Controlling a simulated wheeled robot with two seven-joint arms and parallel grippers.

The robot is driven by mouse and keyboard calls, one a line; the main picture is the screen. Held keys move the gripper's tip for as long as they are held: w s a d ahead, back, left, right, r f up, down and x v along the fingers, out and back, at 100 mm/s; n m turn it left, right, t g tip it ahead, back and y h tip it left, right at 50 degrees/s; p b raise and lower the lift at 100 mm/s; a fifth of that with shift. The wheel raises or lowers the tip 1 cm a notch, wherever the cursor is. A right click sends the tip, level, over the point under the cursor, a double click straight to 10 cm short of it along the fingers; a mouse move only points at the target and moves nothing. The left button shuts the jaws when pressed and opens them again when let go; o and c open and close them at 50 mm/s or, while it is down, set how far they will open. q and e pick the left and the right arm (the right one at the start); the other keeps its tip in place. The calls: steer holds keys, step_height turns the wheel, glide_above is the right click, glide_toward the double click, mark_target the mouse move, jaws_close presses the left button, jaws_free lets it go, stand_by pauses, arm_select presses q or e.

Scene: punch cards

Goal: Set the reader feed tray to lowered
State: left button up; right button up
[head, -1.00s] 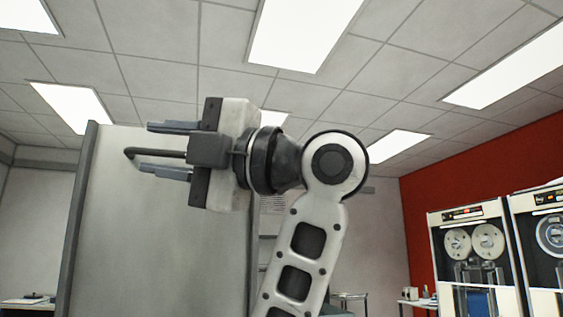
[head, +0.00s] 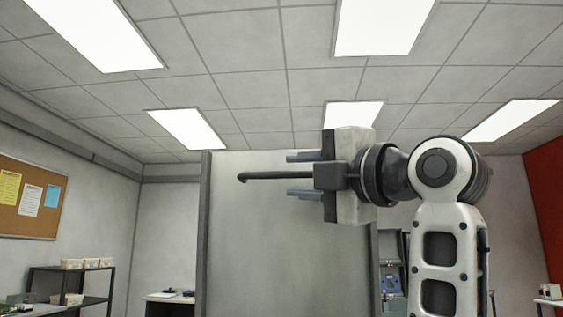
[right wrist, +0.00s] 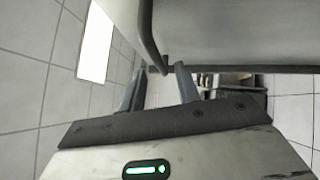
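I cannot pick out the reader feed tray for certain in either view. A large grey upright panel (head: 285,260) with a dark left edge stands in the middle of the head view. A dark rod (head: 270,177) with a bent end lies across its upper part. A dark bent rod (right wrist: 150,38) also shows in the right wrist view. My right gripper (head: 290,176) points left in front of the panel. Its fingers are apart, above and below the rod in the head view; contact cannot be told. In the right wrist view the fingers (right wrist: 160,85) are also spread. My left gripper is out of view.
A dark shelf rack (head: 80,270) with pale boxes stands at the far left, below a cork board (head: 30,200). A small table (head: 168,300) stands left of the panel. A shelf unit (head: 390,270) shows partly behind my right arm.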

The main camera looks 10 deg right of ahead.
mark_target(285, 176)
steer(key=p+x, duration=0.1)
steer(key=x, duration=0.4)
jaws_close()
